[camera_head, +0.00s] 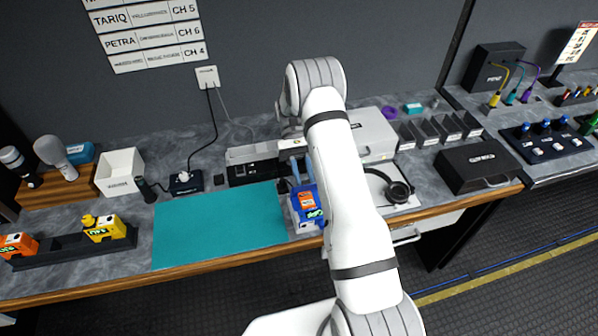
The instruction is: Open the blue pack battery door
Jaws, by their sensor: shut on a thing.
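The blue pack (308,211) stands on the worktop at the right end of the teal mat, with an orange label on its face. My white arm crosses in front of its right side. My gripper (302,172) is just behind and above the pack, mostly hidden by my arm; its slim fingers reach down to the pack's top and are shut on it. Whether they hold the battery door or the body is too small to tell. The door itself cannot be made out, nor whether it stands open.
The teal mat (215,225) is bare. A yellow pack (105,229) and an orange pack (18,245) sit in a black rack (70,247) at left. Headphones (397,191) lie right of my arm. A black case (478,166) and grey bins (440,131) stand farther right.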

